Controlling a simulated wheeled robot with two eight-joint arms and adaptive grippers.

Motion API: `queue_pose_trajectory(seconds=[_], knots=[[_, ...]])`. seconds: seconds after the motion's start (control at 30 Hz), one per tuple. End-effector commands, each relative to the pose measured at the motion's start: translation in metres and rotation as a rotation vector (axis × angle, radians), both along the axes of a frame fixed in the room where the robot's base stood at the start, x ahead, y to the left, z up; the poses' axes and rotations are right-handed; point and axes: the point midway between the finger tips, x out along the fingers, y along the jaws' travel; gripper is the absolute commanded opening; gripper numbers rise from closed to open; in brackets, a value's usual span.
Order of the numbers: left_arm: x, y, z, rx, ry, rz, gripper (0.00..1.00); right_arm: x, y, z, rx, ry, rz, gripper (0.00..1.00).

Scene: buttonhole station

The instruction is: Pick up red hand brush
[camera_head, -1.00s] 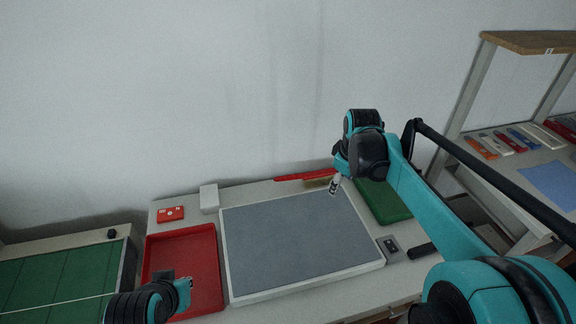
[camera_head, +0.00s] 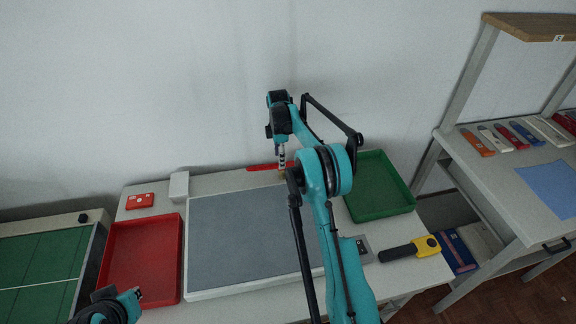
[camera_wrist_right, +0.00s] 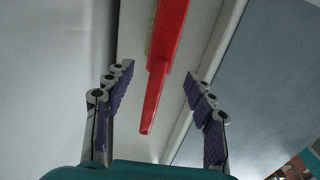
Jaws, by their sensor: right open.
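The red hand brush (camera_head: 258,167) lies at the back of the table, behind the grey mat, partly hidden by my right arm in the head view. In the right wrist view its red handle (camera_wrist_right: 157,85) runs between the fingers. My right gripper (camera_wrist_right: 158,92) is open, with one finger on each side of the handle and apparently not touching it. In the head view it points down at the brush. My left gripper (camera_head: 131,301) is at the bottom left near the red tray; its fingers are too small to judge.
The grey mat (camera_head: 235,235) fills the table's middle. A red tray (camera_head: 172,262) stands left, a green tray (camera_head: 380,192) right. A yellow-black tool (camera_head: 410,249) lies front right. The wall is close behind the table.

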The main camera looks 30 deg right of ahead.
Motion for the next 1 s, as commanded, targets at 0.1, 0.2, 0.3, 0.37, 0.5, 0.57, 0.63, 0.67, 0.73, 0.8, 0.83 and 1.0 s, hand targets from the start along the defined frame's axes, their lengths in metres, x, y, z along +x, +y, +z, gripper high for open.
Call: queue_pose_trajectory(seconds=[0.1, 0.2, 0.3, 0.37, 0.5, 0.57, 0.63, 0.67, 0.73, 0.8, 0.83, 1.0], knots=[[0.000, 0.000, -0.006, 0.000, 0.000, 0.000, 0.00, 0.000, -0.002, -0.012, 0.000, -0.001, -0.001, 0.55], [0.000, 0.000, -0.014, 0.000, 0.000, 0.000, 0.00, 0.000, -0.006, -0.027, 0.000, -0.001, -0.002, 0.55], [0.000, 0.000, -0.020, 0.000, 0.000, 0.000, 0.00, 0.000, -0.007, -0.043, 0.000, -0.001, -0.002, 0.55], [0.000, 0.000, -0.022, 0.000, 0.000, 0.000, 0.00, -0.001, -0.007, -0.050, 0.000, -0.001, -0.002, 0.55], [0.000, 0.000, -0.021, 0.000, 0.000, 0.000, 0.00, -0.001, -0.007, -0.052, 0.000, -0.001, -0.002, 0.55], [0.000, 0.000, -0.021, 0.000, 0.000, 0.000, 0.00, -0.001, -0.007, -0.052, 0.000, -0.001, -0.002, 0.55], [0.000, 0.000, -0.021, 0.000, 0.000, 0.000, 0.00, -0.001, -0.007, -0.052, 0.000, -0.001, -0.002, 0.50], [0.000, 0.000, -0.021, 0.000, 0.000, 0.000, 0.00, -0.001, -0.007, -0.052, 0.000, -0.001, -0.002, 0.42], [0.000, 0.000, -0.021, 0.000, 0.000, 0.000, 0.00, -0.001, -0.007, -0.052, 0.000, -0.001, -0.002, 0.23], [0.000, 0.000, -0.021, 0.000, 0.000, 0.000, 0.00, -0.001, -0.007, -0.052, 0.000, -0.001, -0.002, 0.05], [0.000, 0.000, -0.021, 0.000, 0.000, 0.000, 0.00, -0.001, -0.007, -0.052, 0.000, -0.001, -0.002, 0.00], [0.000, 0.000, -0.021, 0.000, 0.000, 0.000, 0.00, -0.001, -0.007, -0.051, 0.000, -0.001, -0.002, 0.00]])
